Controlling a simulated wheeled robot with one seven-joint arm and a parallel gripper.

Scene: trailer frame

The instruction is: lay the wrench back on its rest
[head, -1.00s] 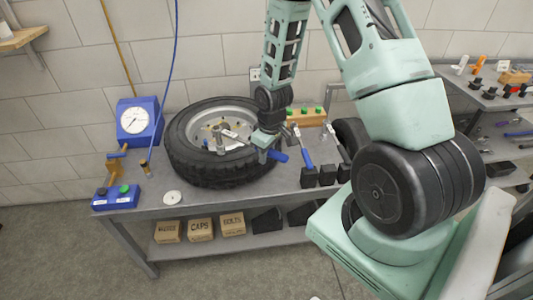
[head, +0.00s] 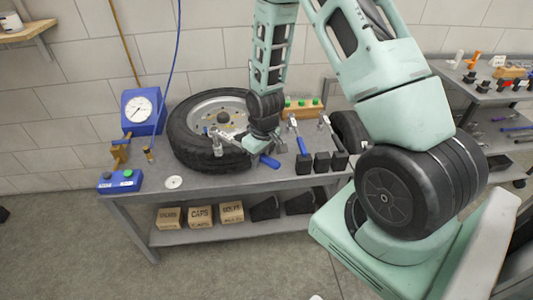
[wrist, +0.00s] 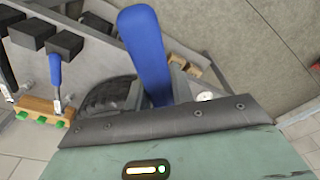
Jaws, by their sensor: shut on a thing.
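A wrench with a blue handle (head: 269,161) and a silver head (head: 217,146) is in my gripper (head: 259,147). Its head is over the front side of the tyre (head: 190,152); whether it touches is unclear. In the wrist view the blue handle (wrist: 148,48) stands between the two grey fingers of my gripper (wrist: 160,88), which are shut on it. Several black blocks stand along the bench front right of the wrench; the leftmost black block (head: 304,165) also shows in the wrist view (wrist: 66,44). I cannot tell which support is the wrench's rest.
Another blue-handled tool (head: 301,142) and a dark-handled tool (head: 335,140) lie by the blocks. A wooden rack (head: 310,113) with green pieces stands behind. A blue gauge (head: 142,107) and a blue box (head: 120,181) are on the left.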

